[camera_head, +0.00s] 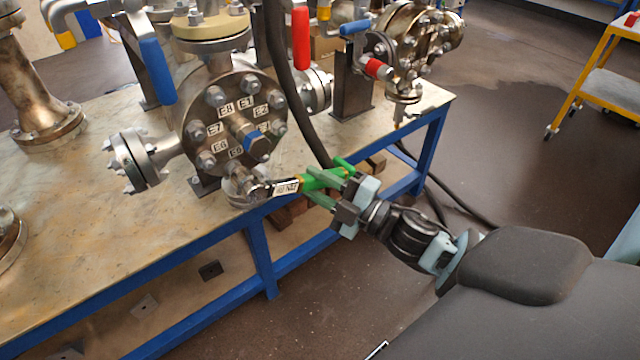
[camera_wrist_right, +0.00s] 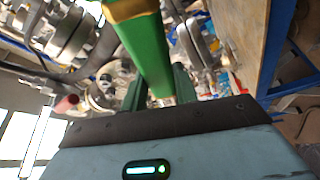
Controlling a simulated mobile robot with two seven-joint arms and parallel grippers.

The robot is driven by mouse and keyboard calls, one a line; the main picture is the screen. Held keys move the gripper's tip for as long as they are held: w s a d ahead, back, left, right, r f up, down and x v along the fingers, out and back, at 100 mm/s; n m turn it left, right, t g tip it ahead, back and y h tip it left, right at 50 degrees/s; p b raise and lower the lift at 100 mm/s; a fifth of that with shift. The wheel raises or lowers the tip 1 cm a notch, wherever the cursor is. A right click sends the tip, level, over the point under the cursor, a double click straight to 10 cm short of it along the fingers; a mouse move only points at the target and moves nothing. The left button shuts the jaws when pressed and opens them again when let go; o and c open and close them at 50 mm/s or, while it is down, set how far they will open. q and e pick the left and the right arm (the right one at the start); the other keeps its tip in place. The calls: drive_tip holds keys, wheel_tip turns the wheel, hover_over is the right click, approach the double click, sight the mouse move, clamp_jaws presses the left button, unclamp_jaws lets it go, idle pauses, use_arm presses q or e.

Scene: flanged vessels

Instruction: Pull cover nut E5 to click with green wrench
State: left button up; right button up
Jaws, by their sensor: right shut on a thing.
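The round vessel cover (camera_head: 212,122) faces me with labelled nuts around its rim. The E5 label (camera_head: 236,152) is low on the cover, and its nut below is hard to make out. The green wrench (camera_head: 312,181) has a green handle, a yellow band, a white label and a metal head (camera_head: 259,192). The head is just below and right of the cover; I cannot tell whether it sits on the nut. My right gripper (camera_head: 323,186) is shut on the green handle, which also shows in the right wrist view (camera_wrist_right: 151,55) between the fingers. My left gripper is not in view.
The vessel stands on a workbench (camera_head: 90,245) with a blue frame. Blue and red valve handles (camera_head: 301,38) rise above. A second flanged assembly (camera_head: 405,45) stands behind right. A yellow cart (camera_head: 590,85) is on the open floor.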

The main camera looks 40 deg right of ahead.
drive_tip(key=shift+r, duration=0.1)
drive_tip(key=shift+w, duration=0.75)
drive_tip(key=shift+w+a, duration=0.1)
drive_tip(key=shift+w, duration=0.4)
idle(0.3)
